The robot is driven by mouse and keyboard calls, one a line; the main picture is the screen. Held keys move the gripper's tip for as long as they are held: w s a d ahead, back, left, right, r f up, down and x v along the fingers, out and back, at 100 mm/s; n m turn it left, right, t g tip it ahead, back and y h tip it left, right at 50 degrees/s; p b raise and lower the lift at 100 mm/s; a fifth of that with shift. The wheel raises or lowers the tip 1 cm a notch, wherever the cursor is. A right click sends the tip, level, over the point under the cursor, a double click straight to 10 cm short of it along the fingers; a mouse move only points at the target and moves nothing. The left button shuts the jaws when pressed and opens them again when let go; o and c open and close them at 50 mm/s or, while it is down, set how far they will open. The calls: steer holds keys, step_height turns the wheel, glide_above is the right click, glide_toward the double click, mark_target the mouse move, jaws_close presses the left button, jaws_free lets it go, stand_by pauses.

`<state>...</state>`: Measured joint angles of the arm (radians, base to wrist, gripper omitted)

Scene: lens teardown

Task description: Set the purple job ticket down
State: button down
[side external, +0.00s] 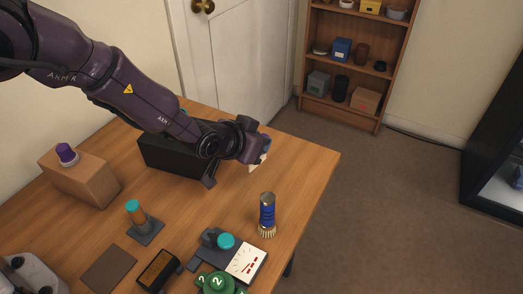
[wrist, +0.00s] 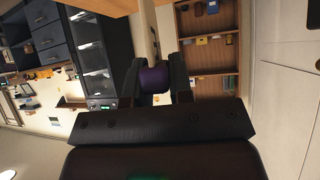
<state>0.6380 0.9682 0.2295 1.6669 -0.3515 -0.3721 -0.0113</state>
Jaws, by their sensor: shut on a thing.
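My gripper (wrist: 154,86) is shut on a purple knob-like piece, which I take to be the purple job ticket (wrist: 154,78). A pale, narrow part extends beyond the purple piece in the wrist view. In the side view my gripper (side external: 261,152) is above the far right part of the table, just right of the black box. A pale piece (side external: 257,165) shows below the fingers there. The fingers hide most of the held thing, and I cannot tell whether it touches the table.
The wooden table (side external: 305,165) is bare near its right edge. A black box (side external: 170,157) stands left of my gripper. A purple-topped brown block (side external: 80,178), a teal-topped post (side external: 140,222) and a white panel (side external: 246,262) are nearer.

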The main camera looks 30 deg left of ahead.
steer(key=a+v, duration=0.3)
steer(key=v, duration=1.2)
steer(key=w+a+f, duration=0.1)
steer(key=a+f, duration=0.1)
steer(key=a, duration=0.3)
steer(key=s+d+f+m+g+h, duration=0.4)
steer(key=s+m+g+h, duration=0.3)
steer(key=m, duration=0.4)
steer(key=shift+t+h, duration=0.3)
steer(key=shift+h, duration=0.1)
steer(key=shift+s+d+f, duration=0.1)
steer(key=shift+s+f, duration=0.15)
steer(key=shift+f, duration=0.95)
steer(key=shift+s+a+f, duration=0.1)
steer(key=shift+s+f, duration=0.15)
steer(key=shift+f, duration=0.95)
steer(key=shift+s+d+f, duration=0.1)
steer(key=shift+s+f, duration=0.15)
steer(key=shift+f, duration=0.95)
